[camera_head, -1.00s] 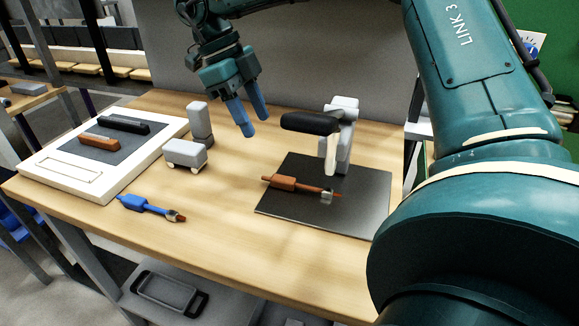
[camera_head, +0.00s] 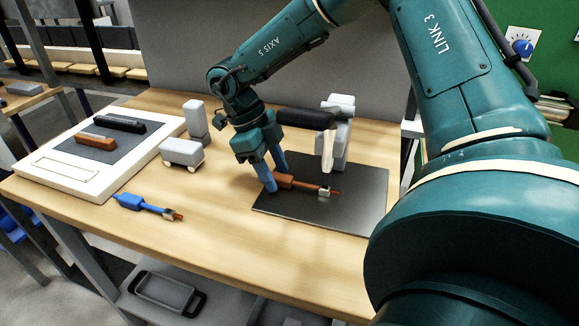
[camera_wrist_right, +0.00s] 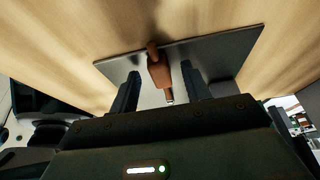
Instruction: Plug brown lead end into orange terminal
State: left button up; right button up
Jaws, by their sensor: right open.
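The brown lead end (camera_head: 285,181) lies on the dark square mat (camera_head: 345,215), its thin metal tip pointing right. In the right wrist view the lead (camera_wrist_right: 160,73) lies between my two fingers. My right gripper (camera_head: 277,182) is open, pointing down at the lead's thick body, and it shows open in the wrist view (camera_wrist_right: 160,80) too. I cannot tell whether a finger touches the lead. The orange terminal (camera_head: 95,142) is a small block on the white-framed board (camera_head: 40,175) at the left, beside a black terminal (camera_head: 120,124). My left gripper is not in view.
A blue lead end (camera_head: 140,203) lies at the table's front. Grey blocks (camera_head: 182,152) stand between board and mat. A grey clamp-like device with a black handle (camera_head: 305,118) stands at the mat's back, close to my right gripper. The table (camera_head: 230,220) front middle is clear.

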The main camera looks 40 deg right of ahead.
aim_at(283, 176)
jog(key=shift+c, duration=0.4)
grip_shut()
jog(key=shift+r, duration=0.6)
notch_tip(283, 176, up, 2)
jog(key=shift+r, duration=0.1)
jog(key=s+a+b, duration=0.1)
jog(key=s+a, duration=0.1)
jog(key=a, duration=0.3)
jog(key=s+a+b, duration=0.1)
jog(key=s+a, duration=0.2)
jog(key=a, duration=0.2)
jog(key=s+a+b, duration=0.1)
jog(key=s+a, duration=0.2)
jog(key=a, duration=0.3)
jog(key=shift+s, duration=0.15)
